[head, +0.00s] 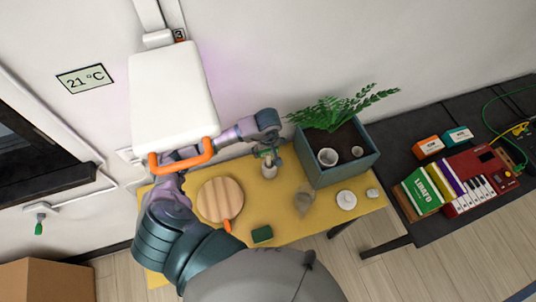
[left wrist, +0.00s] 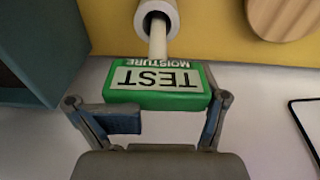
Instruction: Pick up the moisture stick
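The moisture stick (left wrist: 158,85) has a green head with a white label reading "MOISTURE TEST". Its pale shaft runs down into a white round holder (left wrist: 168,12). In the head view, the holder (head: 270,172) stands on the yellow table, between the round wooden board and the planter, and the green head (head: 266,153) is partly hidden by my gripper. My left gripper (left wrist: 165,115) is at the stick's head with its fingers spread wide, one near each side. I see no clear grip on the head. My right gripper is in neither view.
A blue-green planter (head: 345,165) with a fern stands right of the holder. The round board (head: 220,200) lies left, and a green block (head: 262,234) lies in front. A white jar (head: 346,200) is at right. The wall is close behind the table.

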